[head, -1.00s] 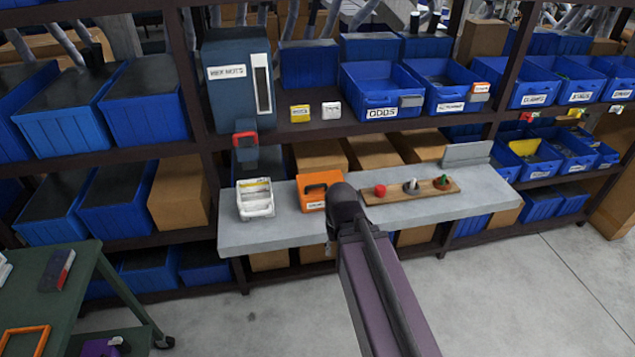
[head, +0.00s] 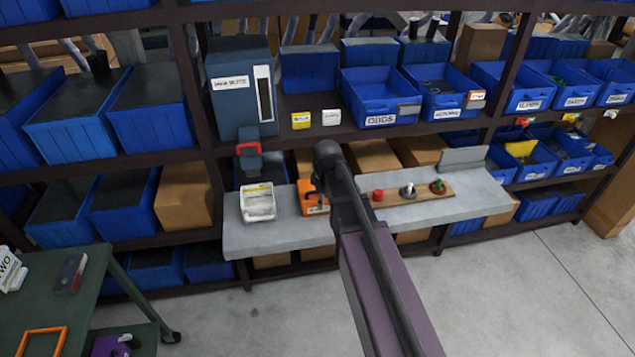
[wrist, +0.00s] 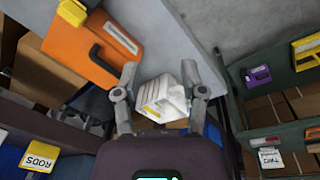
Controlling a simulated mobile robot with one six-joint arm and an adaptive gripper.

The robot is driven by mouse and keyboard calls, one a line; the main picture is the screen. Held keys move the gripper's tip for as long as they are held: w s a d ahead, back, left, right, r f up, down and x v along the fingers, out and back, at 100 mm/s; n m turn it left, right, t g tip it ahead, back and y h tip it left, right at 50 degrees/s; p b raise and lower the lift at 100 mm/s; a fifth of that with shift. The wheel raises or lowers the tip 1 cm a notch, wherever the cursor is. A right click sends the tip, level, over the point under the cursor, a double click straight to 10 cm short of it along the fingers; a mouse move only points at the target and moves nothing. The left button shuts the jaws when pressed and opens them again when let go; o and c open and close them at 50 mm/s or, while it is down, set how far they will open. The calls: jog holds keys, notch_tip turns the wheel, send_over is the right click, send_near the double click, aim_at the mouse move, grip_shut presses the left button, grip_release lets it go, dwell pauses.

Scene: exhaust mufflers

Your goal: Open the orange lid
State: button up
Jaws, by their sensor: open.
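The orange box with its orange lid (head: 305,188) and dark handle sits on the grey bench, partly hidden by my arm in the head view. In the wrist view the orange lid (wrist: 80,45) is at upper left, with its dark handle (wrist: 98,58) toward my left finger. The lid looks shut. My gripper (wrist: 160,70) is open, its fingers apart and nothing seen held between them. It is beside the orange lid, and the white bin (wrist: 167,98) shows beyond and between the fingers. In the head view my arm hides most of the gripper.
The white bin (head: 257,203) stands left of the orange box on the bench (head: 275,237). A wooden board (head: 420,193) with a red, a grey and a green piece lies to the right. A blue shelf cabinet (head: 238,90) and blue bins are behind. A green cart (head: 75,300) is at lower left.

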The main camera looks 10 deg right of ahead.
jog(key=w+r+n+p, duration=0.4)
jog(key=w+n, duration=0.3)
jog(key=w, duration=0.3)
jog(key=shift+w+r+t, duration=0.4)
jog(key=shift+r, duration=0.2)
jog(key=shift+f, duration=0.15)
jog(key=w+f+b, duration=0.1)
jog(key=f+b, duration=0.7)
jog(key=b, duration=0.1)
jog(key=w+f+b, duration=0.1)
jog(key=f+b, duration=0.3)
jog(key=f, duration=0.1)
jog(key=shift+w+f, duration=0.1)
jog(key=shift+w, duration=0.2)
jog(key=shift+b, duration=0.3)
grip_shut()
